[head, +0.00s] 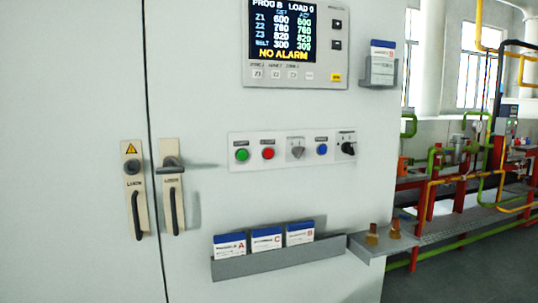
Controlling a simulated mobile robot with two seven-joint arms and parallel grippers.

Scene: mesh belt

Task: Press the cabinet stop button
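The cabinet (355,200) is a large light-grey front that fills the left and middle of the head view. A white control strip (292,166) is mounted on it below the display. On the strip, from left to right, are a green button (242,155), a red button (268,153), a grey rotary switch (297,149), a blue button (322,149) and a black rotary knob (348,148). The small labels above them are too small to read. Neither of my grippers shows in the head view, and nothing covers the buttons.
A display (284,35) reads NO ALARM. Two door handles (137,205) are at left. A card rack (270,264) holds three cards below the strip. A small shelf (385,245) with two brown objects juts out at right. A card holder (382,72) is upper right. Pipework stands beyond.

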